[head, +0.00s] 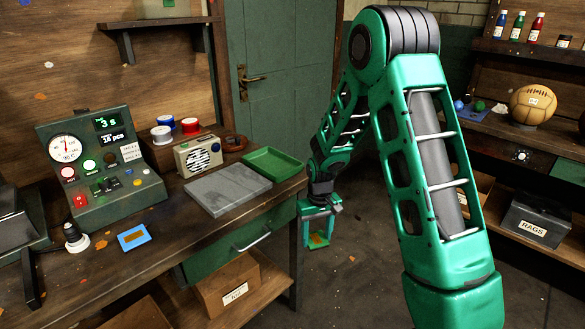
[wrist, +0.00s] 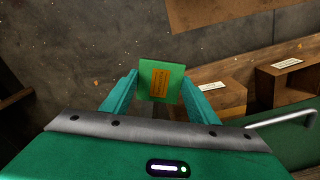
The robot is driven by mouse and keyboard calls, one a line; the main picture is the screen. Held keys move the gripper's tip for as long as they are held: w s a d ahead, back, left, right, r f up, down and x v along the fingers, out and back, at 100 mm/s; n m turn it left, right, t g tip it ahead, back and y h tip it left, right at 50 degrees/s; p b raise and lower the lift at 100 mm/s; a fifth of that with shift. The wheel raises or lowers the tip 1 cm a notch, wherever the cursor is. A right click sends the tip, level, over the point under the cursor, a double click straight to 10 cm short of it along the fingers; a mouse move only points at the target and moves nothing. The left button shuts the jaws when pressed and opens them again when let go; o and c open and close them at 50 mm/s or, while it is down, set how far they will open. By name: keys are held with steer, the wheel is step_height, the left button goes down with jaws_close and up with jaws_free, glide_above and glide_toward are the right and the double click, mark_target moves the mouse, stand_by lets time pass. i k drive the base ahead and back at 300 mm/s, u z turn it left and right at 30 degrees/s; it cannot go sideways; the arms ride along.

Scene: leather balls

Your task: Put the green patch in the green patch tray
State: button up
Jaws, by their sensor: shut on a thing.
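The green patch (wrist: 153,82) is a small flat green piece with an orange label, held between the two fingers of my gripper (wrist: 146,96) in the wrist view. In the head view my gripper (head: 317,232) hangs just off the right end of the workbench, with the green patch (head: 317,240) low between its fingers. The green tray (head: 273,164) lies on the workbench's back right corner, up and to the left of my gripper. The tray looks empty.
A grey slab (head: 228,189) lies in front of the tray. A radio (head: 198,156) stands left of it. A blue patch (head: 134,237) with an orange label lies on the workbench (head: 165,255). A green drawer (head: 235,245) with a metal handle is under the top.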

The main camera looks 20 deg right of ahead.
mark_target(272, 166)
steer(key=z, duration=1.2)
steer(key=i, duration=0.25)
steer(key=z, duration=1.05)
steer(key=i, duration=0.3)
steer(key=u, duration=2.85)
steer(key=k, duration=0.1)
steer(key=z, duration=0.4)
steer(key=i, duration=0.3)
